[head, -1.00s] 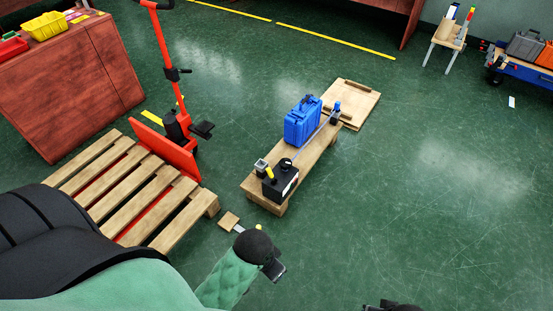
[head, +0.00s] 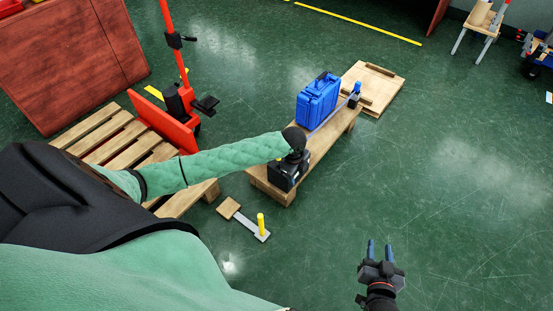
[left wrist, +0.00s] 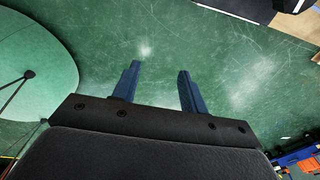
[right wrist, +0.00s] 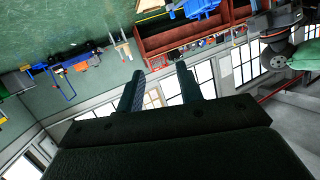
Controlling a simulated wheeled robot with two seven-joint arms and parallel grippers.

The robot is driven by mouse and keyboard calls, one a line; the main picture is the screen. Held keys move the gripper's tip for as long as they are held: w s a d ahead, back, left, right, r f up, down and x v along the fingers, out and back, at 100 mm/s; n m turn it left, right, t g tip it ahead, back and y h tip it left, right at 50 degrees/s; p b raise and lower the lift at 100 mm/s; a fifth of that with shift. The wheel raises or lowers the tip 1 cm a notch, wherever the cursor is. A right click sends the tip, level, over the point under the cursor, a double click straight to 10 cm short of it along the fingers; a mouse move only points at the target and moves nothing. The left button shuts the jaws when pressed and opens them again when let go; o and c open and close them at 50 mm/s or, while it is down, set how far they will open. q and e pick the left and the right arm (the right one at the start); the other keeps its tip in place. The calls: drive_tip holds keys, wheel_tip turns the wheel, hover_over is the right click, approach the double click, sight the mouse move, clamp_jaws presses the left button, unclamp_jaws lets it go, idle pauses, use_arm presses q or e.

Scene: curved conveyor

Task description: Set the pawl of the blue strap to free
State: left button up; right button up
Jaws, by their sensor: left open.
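The blue strap (head: 324,122) runs along a wooden beam past a blue case (head: 318,102) to a post at the far end. At its near end is a black ratchet box (head: 282,178). My left gripper (head: 300,152) is over this box; my arm and hand hide most of its top, so the pawl's setting cannot be told. The left wrist view shows its two blue fingers (left wrist: 157,90) apart, with nothing between them. My right gripper (head: 379,250) is held over open floor at lower right; its fingers also show apart and empty in the right wrist view (right wrist: 160,92).
A grey plate with a yellow post (head: 261,222) lies on the floor by the beam's near end. A pallet (head: 105,128) and red pallet jack (head: 165,130) stand left. A flat wooden board (head: 378,85) lies beyond the beam.

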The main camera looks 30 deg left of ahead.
use_arm(q)
drive_tip(key=w+a+b, duration=0.1)
drive_tip(key=w+a, duration=0.2)
drive_tip(key=a, duration=0.2)
drive_tip(key=w+a+m+b, duration=0.1)
drive_tip(key=w+a, duration=0.2)
drive_tip(key=a, duration=0.2)
drive_tip(key=w+a+m+y+b, duration=0.1)
drive_tip(key=w+a+b, duration=0.1)
drive_tip(key=a, duration=0.3)
drive_tip(key=shift+w, duration=0.4)
drive_tip(key=shift+a+f, duration=0.1)
drive_tip(key=f, duration=0.4)
drive_tip(key=f+b, duration=0.1)
drive_tip(key=f, duration=0.2)
drive_tip(key=shift+w, duration=0.25)
drive_tip(key=shift+f, duration=0.25)
use_arm(e)
wheel_tip(320, 180, up, 12)
drive_tip(key=a+t+y, duration=0.1)
drive_tip(key=t+y, duration=0.1)
drive_tip(key=t, duration=0.6)
drive_tip(key=shift+w+t, duration=0.35)
drive_tip(key=shift+t, duration=0.05)
use_arm(q)
drive_tip(key=shift+c, duration=0.2)
clamp_jaws()
